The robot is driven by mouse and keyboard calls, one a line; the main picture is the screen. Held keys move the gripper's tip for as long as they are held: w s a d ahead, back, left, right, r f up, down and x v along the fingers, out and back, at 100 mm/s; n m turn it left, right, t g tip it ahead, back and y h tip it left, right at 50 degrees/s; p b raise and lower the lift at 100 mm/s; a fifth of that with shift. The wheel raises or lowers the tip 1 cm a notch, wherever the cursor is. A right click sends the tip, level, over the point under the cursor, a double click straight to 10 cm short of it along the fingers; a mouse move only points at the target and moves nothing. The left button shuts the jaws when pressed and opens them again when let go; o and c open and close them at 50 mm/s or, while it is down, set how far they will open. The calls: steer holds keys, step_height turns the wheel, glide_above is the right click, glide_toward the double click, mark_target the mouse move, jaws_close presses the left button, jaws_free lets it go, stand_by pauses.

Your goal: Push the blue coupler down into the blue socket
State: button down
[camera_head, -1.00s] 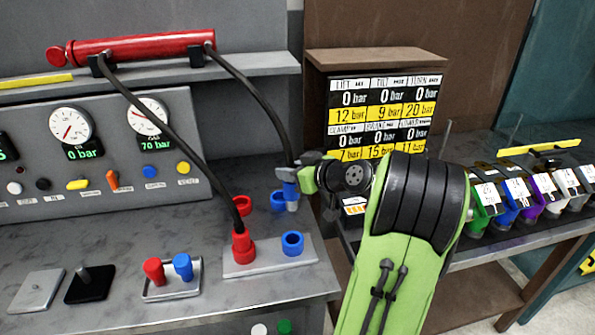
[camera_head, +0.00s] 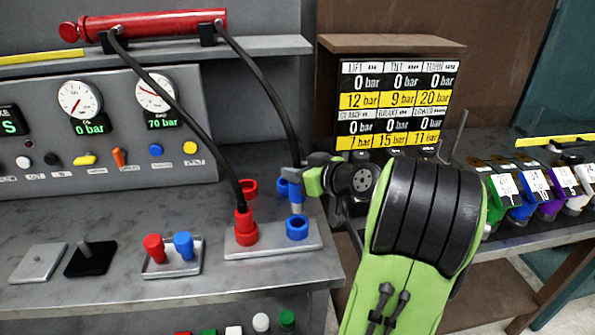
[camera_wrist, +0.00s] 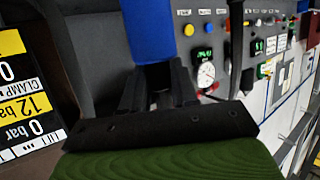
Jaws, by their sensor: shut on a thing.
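The blue coupler (camera_head: 296,191), with a grey lower end and a black hose at its top, is upright in my gripper (camera_head: 300,181). The gripper is shut on it. In the wrist view the coupler (camera_wrist: 150,30) fills the top middle, at the tips of the dark fingers (camera_wrist: 158,85). The front blue socket (camera_head: 297,229) is an open ring on the light plate, just below the coupler's grey end. A small gap seems to show between them. Another blue socket (camera_head: 282,188) is behind, partly hidden by the coupler.
A red coupler (camera_head: 244,225) with a hose stands in the front red socket, left of the blue one. An empty red socket (camera_head: 249,188) is behind it. Red and blue caps (camera_head: 168,247) stand in a tray at left. A pressure board (camera_head: 395,105) rises behind my arm.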

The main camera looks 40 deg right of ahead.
mark_target(303, 199)
step_height(303, 199, down, 3)
steer(key=shift+r+b, duration=0.2)
steer(key=shift+b, duration=0.75)
steer(key=shift+r, duration=0.1)
steer(key=shift+b, duration=0.6)
stand_by(0.6)
steer(key=shift+f+b, duration=0.45)
steer(key=shift+f+b, duration=2.15)
steer(key=shift+b, duration=0.1)
steer(key=c, duration=0.8)
jaws_free()
